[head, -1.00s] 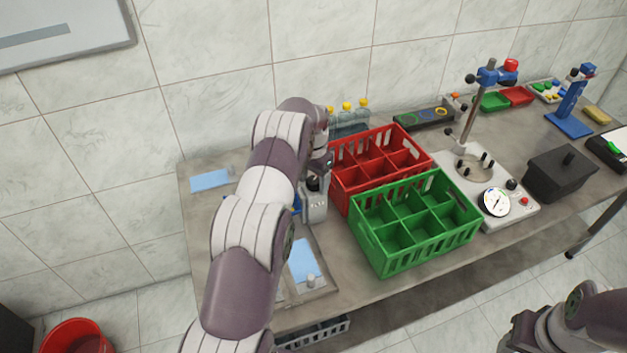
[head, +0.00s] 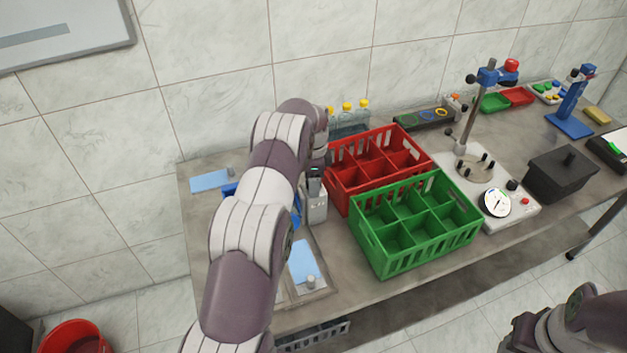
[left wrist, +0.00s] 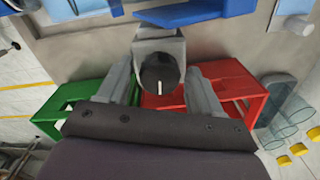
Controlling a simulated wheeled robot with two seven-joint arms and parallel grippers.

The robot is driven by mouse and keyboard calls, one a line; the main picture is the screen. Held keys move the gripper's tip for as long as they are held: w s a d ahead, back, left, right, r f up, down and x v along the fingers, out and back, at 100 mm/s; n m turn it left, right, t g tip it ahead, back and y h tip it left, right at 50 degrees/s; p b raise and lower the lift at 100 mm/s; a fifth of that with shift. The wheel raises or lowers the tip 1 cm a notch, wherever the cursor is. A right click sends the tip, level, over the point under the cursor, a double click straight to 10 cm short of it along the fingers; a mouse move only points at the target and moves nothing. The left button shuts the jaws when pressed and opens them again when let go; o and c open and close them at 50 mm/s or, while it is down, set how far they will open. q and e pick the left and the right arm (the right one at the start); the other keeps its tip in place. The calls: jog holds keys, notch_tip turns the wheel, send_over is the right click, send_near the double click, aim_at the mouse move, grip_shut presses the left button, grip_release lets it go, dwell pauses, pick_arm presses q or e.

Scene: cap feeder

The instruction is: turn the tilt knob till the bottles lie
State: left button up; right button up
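The tilt knob (left wrist: 158,74) is black with a white mark, on a grey housing (head: 315,207) left of the red crate. In the left wrist view my left gripper (left wrist: 161,80) is open, one finger on each side of the knob, with gaps showing. In the head view the left gripper (head: 318,160) is over the housing, partly hidden by my arm. A blue part (head: 293,218) beside the housing is mostly behind my forearm; it shows in the left wrist view (left wrist: 190,10). Clear bottles (head: 348,118) with yellow caps stand upright behind the red crate. My right gripper (head: 520,332) is at the lower right, unclear.
An empty red crate (head: 337,186) and an empty green crate (head: 383,262) stand right of the housing. Further right are a gauge device (head: 520,212) and a black box (head: 560,175). Light blue mats (head: 210,181) lie on the table.

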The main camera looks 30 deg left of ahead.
pick_arm(q)
jog(key=n, duration=0.7)
jog(key=shift+n, duration=0.3)
jog(key=c, duration=1)
jog(key=shift+o, duration=0.2)
jog(key=m, duration=0.4)
jog(key=o, duration=1.2)
jog(key=shift+r, duration=0.1)
